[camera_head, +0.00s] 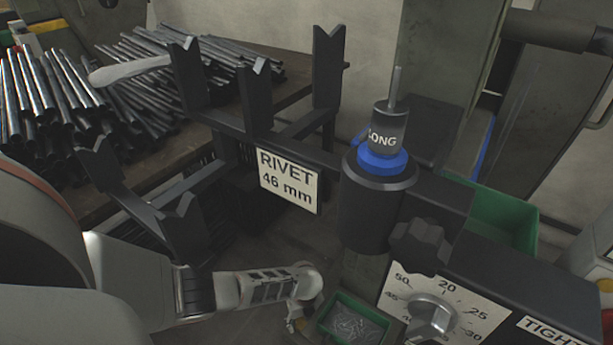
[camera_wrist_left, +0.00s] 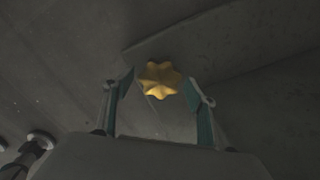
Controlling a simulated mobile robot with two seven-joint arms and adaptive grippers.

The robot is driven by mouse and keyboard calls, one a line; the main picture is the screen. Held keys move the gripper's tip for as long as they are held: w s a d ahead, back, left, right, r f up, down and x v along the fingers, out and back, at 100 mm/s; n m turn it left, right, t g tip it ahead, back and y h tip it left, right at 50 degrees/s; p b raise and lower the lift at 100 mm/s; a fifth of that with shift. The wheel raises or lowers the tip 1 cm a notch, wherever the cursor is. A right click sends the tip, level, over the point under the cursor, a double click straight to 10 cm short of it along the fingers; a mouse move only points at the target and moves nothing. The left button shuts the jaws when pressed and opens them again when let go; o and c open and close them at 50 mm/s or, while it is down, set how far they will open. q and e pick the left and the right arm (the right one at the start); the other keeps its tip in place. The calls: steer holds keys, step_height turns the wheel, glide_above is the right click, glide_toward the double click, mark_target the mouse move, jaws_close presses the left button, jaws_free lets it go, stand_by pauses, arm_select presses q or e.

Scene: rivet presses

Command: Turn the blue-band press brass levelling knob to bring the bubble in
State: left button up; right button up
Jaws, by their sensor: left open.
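The brass levelling knob (camera_wrist_left: 160,80) is a star-shaped, yellow knob in the left wrist view. My left gripper (camera_wrist_left: 161,84) is open, with one fingertip on each side of the knob in the picture. Gaps show between the fingers and the knob; I cannot tell whether the tips reach its depth. In the head view my left gripper (camera_head: 305,311) is low in the middle, below the black press, and partly hidden. The press head (camera_head: 372,215) has a blue band (camera_head: 382,164) under a black piece marked "LONG". No bubble can be made out. My right gripper does not show.
A label (camera_head: 288,182) reading "RIVET 46 mm" hangs on the press frame. A dial (camera_head: 432,309) sits at lower right. A green bin (camera_head: 352,318) of small parts is close to my gripper. Black V-topped supports (camera_head: 327,70) and a table of dark rods (camera_head: 130,95) stand behind.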

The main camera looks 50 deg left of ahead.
arm_select(q)
steer(key=c, duration=1.1)
steer(key=shift+m, duration=0.4)
steer(key=m, duration=0.5)
steer(key=shift+m, duration=0.3)
steer(key=m, duration=0.6)
steer(key=shift+s, duration=0.1)
steer(key=o, duration=1.1)
